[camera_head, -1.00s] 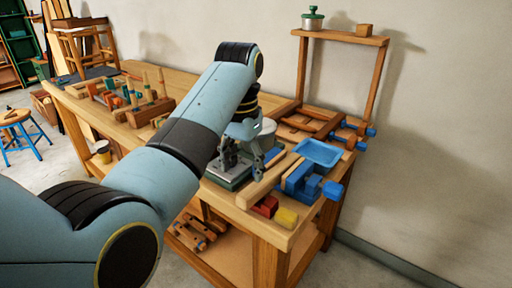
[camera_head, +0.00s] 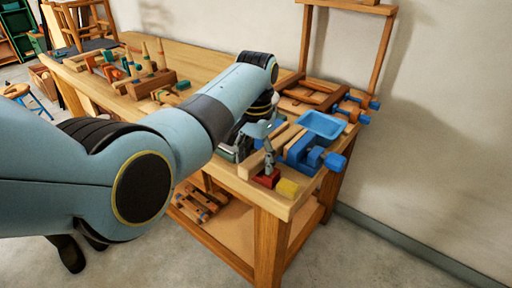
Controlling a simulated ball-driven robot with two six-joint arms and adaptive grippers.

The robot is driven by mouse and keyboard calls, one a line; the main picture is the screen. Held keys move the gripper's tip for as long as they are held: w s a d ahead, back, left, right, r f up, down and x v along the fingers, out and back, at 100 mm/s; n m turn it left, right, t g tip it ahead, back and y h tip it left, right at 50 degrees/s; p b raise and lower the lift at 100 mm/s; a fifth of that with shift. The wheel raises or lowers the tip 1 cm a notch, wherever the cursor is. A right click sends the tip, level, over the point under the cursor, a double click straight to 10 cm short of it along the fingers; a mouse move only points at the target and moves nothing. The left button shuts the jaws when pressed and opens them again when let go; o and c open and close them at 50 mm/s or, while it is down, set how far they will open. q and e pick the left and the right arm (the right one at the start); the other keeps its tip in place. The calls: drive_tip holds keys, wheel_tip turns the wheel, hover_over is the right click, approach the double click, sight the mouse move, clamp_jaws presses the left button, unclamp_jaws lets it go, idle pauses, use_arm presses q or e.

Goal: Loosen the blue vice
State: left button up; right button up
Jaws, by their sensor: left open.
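The blue vice (camera_head: 298,152) sits at the near right corner of the wooden workbench (camera_head: 205,172). Its blue screw knob (camera_head: 334,162) sticks out to the right, past the bench edge. A pale wooden bar (camera_head: 252,162) lies along its left side. My left gripper (camera_head: 254,154) is open, pointing down just left of the vice, around or just over the bar; I cannot tell if it touches. My forearm hides part of the bench behind it. My right gripper is not in view.
A red block (camera_head: 267,178) and a yellow block (camera_head: 287,188) sit at the front edge. More clamps with blue knobs (camera_head: 364,118) lie further back. A wooden frame (camera_head: 378,50) rises behind. Tool racks (camera_head: 150,84) stand at the left.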

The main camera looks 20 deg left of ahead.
use_arm(q)
drive_tip(key=c, duration=0.8)
clamp_jaws()
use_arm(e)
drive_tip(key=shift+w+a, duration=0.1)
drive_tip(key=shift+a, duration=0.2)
use_arm(q)
drive_tip(key=shift+d+p, duration=0.25)
drive_tip(key=shift+p, duration=0.2)
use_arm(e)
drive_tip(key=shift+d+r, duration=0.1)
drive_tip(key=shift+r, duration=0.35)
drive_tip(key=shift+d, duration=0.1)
use_arm(q)
drive_tip(key=o, duration=1.1)
unclamp_jaws()
drive_tip(key=shift+s, duration=0.1)
